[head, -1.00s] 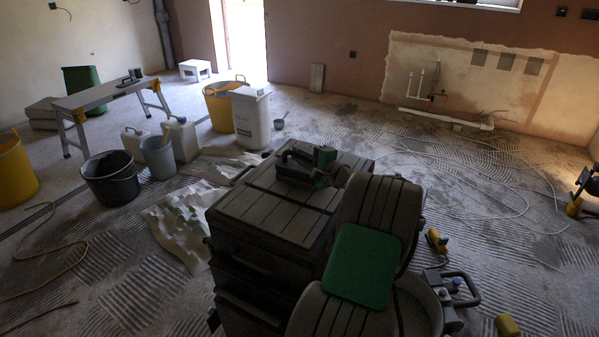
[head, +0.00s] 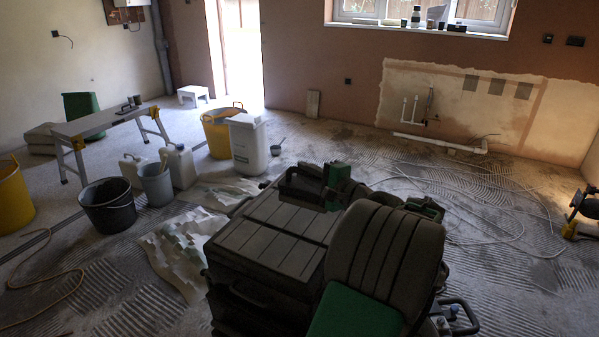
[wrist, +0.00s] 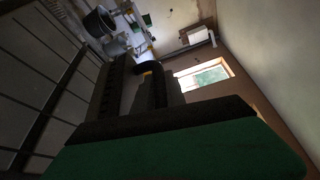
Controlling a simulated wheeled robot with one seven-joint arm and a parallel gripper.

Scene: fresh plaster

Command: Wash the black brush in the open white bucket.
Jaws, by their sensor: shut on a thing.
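My gripper (wrist: 145,95) shows in the wrist view, shut on a dark thing that looks like the black brush (wrist: 151,82), with a small orange part near its far end. In the head view my gripper (head: 302,184) is above my own dark body, well short of the buckets; the brush cannot be made out there. A tall white bucket (head: 249,150) stands on the floor at centre left; whether its top is open is unclear. A pale grey open bucket (head: 157,187) stands further left with a stick-like thing in it.
A black bucket (head: 109,209) and white jerrycans (head: 181,168) stand beside the grey bucket. A yellow tub (head: 217,137) is behind the white bucket. Crumpled sheeting (head: 180,245) lies in front. A work platform (head: 98,122) stands left; hoses (head: 480,215) cross the right floor.

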